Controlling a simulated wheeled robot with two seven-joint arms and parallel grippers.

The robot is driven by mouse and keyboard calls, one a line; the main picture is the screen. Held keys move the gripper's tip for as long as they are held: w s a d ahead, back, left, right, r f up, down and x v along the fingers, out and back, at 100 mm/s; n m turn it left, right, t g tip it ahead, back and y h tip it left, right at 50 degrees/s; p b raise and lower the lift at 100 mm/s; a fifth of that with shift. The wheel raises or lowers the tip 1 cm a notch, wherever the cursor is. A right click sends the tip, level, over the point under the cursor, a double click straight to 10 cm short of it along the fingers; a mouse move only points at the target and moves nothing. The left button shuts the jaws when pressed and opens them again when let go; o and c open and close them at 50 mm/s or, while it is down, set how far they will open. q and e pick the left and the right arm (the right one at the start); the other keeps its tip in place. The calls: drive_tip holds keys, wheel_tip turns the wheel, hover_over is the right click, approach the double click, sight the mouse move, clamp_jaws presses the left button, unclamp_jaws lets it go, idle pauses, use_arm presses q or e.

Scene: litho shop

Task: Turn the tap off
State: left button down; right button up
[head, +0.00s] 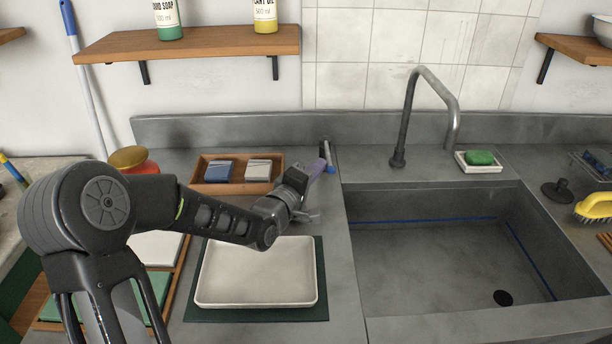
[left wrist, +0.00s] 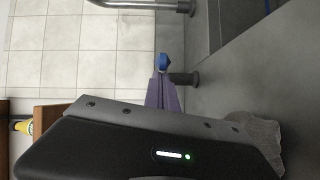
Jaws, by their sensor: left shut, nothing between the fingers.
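The grey tap spout (head: 411,98) arches up at the back of the sink, and no water shows coming from it. Part of the spout also shows at the top of the left wrist view (left wrist: 140,5). A short dark post with a blue-ended lever (head: 331,168) stands on the counter left of the sink. It shows in the left wrist view as a grey stub (left wrist: 185,79) with a blue end. My left gripper (head: 316,169) is shut and empty, its purple fingertips right beside the lever. I cannot tell whether they touch it. My right gripper is out of view.
The sink basin (head: 455,255) is empty. A white tray (head: 257,298) lies on a green mat below my left arm. A wooden box (head: 209,187) with two blocks stands behind the arm. A soap dish (head: 478,168) sits right of the spout.

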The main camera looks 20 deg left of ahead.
use_arm(q)
drive_tip(key=shift+d, duration=0.6)
drive_tip(key=shift+s, duration=0.1)
drive_tip(key=s, duration=0.2)
drive_tip(key=s+a, duration=0.1)
drive_tip(key=s, duration=0.4)
drive_tip(key=shift+s+a+r+b, duration=0.15)
drive_tip(key=shift+s+a+b, duration=0.15)
drive_tip(key=shift+a+b, duration=0.05)
drive_tip(key=shift+a, duration=0.1)
